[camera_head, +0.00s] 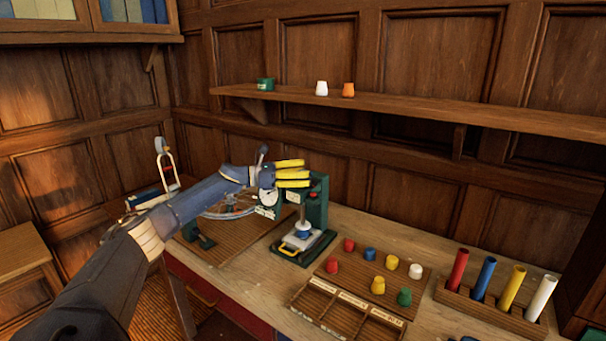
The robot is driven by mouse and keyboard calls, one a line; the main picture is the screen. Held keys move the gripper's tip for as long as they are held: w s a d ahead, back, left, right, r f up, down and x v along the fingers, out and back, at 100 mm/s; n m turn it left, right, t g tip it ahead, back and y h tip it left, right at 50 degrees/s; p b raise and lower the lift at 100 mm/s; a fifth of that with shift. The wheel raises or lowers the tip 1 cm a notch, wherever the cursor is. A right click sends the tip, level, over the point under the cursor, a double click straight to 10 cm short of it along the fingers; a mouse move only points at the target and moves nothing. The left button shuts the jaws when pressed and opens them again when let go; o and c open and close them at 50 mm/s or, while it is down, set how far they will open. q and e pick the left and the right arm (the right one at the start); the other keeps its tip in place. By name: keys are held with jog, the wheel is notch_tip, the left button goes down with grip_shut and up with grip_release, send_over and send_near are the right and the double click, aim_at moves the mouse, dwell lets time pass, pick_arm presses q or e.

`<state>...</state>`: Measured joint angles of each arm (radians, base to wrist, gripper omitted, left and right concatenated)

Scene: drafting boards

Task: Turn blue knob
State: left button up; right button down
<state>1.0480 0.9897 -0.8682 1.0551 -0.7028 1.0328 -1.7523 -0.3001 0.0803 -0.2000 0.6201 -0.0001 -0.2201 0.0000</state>
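A small blue knob (369,254) stands on a brown board among several coloured knobs on the bench. My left gripper (292,173) has yellow fingers that point right. They are straight with narrow gaps between them, and nothing shows between them. The gripper is up and left of the blue knob, apart from it, in front of the upper part of a green press-like device (316,208). My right gripper is not in view.
The board (335,290) carries red, yellow, green and white knobs, with empty slots at its front. A rack (470,300) at right holds red, blue, yellow and white cylinders. A wall shelf (420,108) runs behind.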

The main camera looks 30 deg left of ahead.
pick_arm(q)
jog(key=shift+o, duration=0.7)
jog(key=shift+s+a, duration=0.15)
jog(key=shift+a, duration=0.05)
jog(key=v, duration=1.1)
jog(key=shift+s+a, duration=0.15)
jog(key=shift+s, duration=0.1)
